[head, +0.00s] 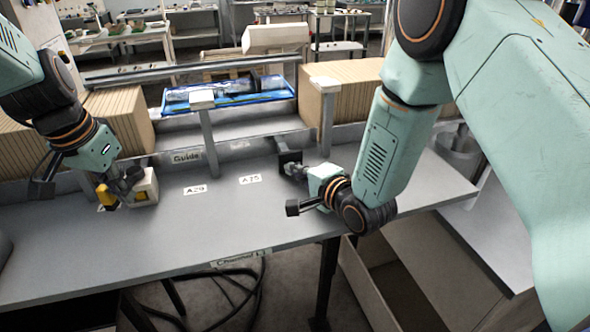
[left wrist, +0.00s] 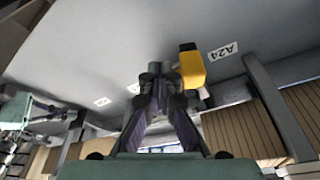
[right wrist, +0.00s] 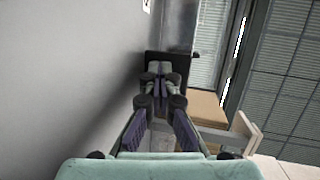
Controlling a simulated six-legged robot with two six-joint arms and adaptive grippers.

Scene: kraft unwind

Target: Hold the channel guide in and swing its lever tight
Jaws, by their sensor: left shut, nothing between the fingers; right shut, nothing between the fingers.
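A yellow lever (head: 107,197) sits beside a pale block (head: 146,188) on the left of the grey bench. My left gripper (head: 130,178) is shut and empty, its tips beside the lever. In the left wrist view the lever (left wrist: 192,68) is just right of the closed fingertips (left wrist: 158,75); I cannot tell whether they touch. A dark upright plate (head: 289,160), perhaps part of the channel guide, stands near the bench's middle. My right gripper (head: 293,169) is shut and empty at its face. The right wrist view shows the plate (right wrist: 168,62) behind the fingertips (right wrist: 158,78); contact is unclear.
A label reading Guide (head: 186,156) is on the rail at the back of the bench (head: 225,220). Two grey posts (head: 206,135) (head: 327,115) rise behind, with ribbed brown stacks (head: 355,90) and a blue tray (head: 228,93). The bench's front middle is clear.

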